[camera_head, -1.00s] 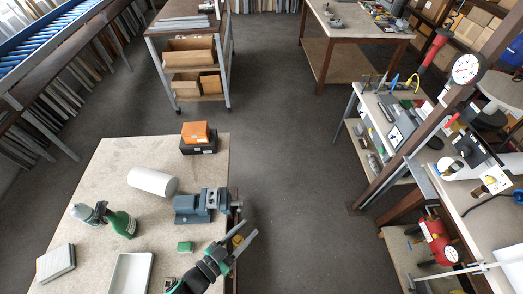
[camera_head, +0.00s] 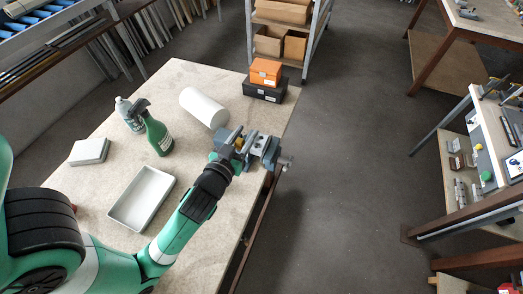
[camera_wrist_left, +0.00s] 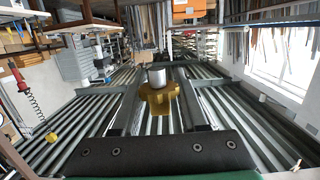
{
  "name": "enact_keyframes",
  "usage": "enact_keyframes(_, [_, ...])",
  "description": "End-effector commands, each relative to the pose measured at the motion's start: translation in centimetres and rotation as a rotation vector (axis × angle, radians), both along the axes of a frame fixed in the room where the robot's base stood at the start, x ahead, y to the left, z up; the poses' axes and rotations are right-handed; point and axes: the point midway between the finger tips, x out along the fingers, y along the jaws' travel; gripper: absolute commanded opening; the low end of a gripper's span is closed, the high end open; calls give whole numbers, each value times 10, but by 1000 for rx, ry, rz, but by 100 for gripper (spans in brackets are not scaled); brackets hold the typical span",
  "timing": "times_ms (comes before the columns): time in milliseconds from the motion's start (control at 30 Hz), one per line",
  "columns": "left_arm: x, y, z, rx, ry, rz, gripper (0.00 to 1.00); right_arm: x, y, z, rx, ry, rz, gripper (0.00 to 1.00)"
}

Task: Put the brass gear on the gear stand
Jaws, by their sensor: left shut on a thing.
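The brass gear (camera_head: 239,143) is between the fingers of my left gripper (camera_head: 238,141), in front of the blue-grey vise (camera_head: 268,150) in the head view. In the left wrist view the gear (camera_wrist_left: 158,97) sits between the two dark fingers, with a pale cylindrical part at its middle. My left gripper is shut on the gear. Its fingers overlap the vise in the picture; I cannot tell whether they touch it. I cannot pick out the gear stand in either view. My right gripper is not in view.
The bench (camera_head: 105,135) also holds a white roll (camera_head: 204,107), a green spray bottle (camera_head: 157,134), a clear bottle (camera_head: 128,114), a pale tray (camera_head: 142,198), a grey box (camera_head: 89,151) and an orange box (camera_head: 266,71) on a black one. Open floor lies right of the bench.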

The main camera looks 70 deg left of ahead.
Motion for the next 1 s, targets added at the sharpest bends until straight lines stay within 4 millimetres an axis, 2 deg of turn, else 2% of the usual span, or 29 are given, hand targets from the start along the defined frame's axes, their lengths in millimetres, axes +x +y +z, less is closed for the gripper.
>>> enact_keyframes(33, [-2, 2, -3, 0, 0, 11, 0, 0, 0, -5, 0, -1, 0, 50])
enact_keyframes(433, [1, 8, -4, 0, 3, 18, 0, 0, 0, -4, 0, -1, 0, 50])
enact_keyframes(567, [22, 25, -17, 1, 2, 21, 0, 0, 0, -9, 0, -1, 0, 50])
enact_keyframes(767, [67, 62, -43, 0, 1, 19, 0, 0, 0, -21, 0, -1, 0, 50])
enact_keyframes(800, [73, 67, -55, -1, 5, 18, 0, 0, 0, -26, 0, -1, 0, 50])
enact_keyframes(900, [85, 78, -75, 0, 4, 18, 0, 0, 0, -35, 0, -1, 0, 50])
enact_keyframes(1000, [94, 84, -86, 0, 3, 16, 0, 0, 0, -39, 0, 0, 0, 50])
